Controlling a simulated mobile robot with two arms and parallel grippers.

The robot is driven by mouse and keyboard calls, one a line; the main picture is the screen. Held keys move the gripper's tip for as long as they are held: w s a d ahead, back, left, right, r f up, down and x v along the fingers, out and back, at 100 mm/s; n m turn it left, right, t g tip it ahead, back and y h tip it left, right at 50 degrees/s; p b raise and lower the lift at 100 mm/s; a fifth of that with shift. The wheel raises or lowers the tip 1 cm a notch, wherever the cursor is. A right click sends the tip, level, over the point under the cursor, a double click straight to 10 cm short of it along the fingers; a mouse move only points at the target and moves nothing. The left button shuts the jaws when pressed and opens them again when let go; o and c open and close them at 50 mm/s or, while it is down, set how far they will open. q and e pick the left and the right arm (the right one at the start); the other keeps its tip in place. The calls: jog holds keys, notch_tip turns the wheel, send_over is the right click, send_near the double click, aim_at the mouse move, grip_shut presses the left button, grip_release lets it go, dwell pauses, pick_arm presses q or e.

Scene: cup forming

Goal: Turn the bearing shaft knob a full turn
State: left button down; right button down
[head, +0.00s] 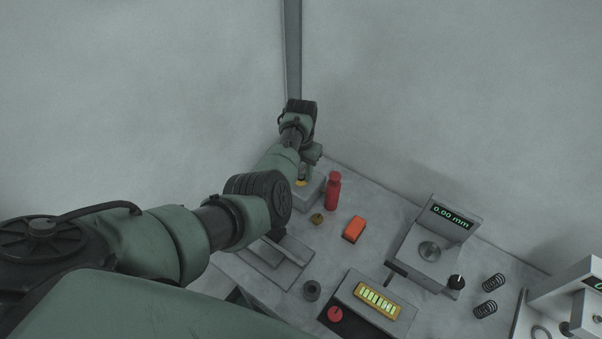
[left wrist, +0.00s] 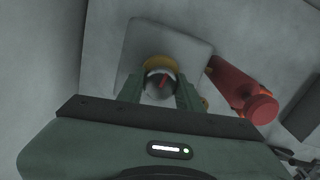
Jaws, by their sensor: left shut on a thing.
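The bearing shaft knob (left wrist: 160,76) is a rounded grey knob with a red-orange mark, seen from above in the left wrist view. Its yellow ring (left wrist: 158,63) shows behind it, on a pale grey block (left wrist: 137,37) with rounded corners. My left gripper (left wrist: 160,88) is shut on the knob, one finger on each side. In the head view the left gripper (head: 304,173) is above the block (head: 314,190) at the back corner of the table; a bit of the yellow ring (head: 301,183) shows and the knob itself is mostly hidden. My right gripper is not in view.
A red bottle (head: 333,190) stands close to the right of the block. A small brass piece (head: 317,218) and an orange box (head: 353,229) lie nearby. A gauge reading 0.00 mm (head: 454,218) and two springs (head: 489,295) are farther right. Walls rise behind.

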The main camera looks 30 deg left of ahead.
aim_at(301, 170)
pick_arm(q)
jog(key=shift+w+r+n+b, duration=0.1)
jog(key=shift+w+n+b, duration=0.05)
jog(key=shift+n+b, duration=0.65)
jog(key=shift+a, duration=0.1)
jog(key=c, duration=0.9)
grip_release()
jog(key=shift+c, duration=0.2)
notch_tip(301, 170, up, 8)
jog(key=shift+f+b, duration=0.1)
jog(key=shift+b, duration=0.5)
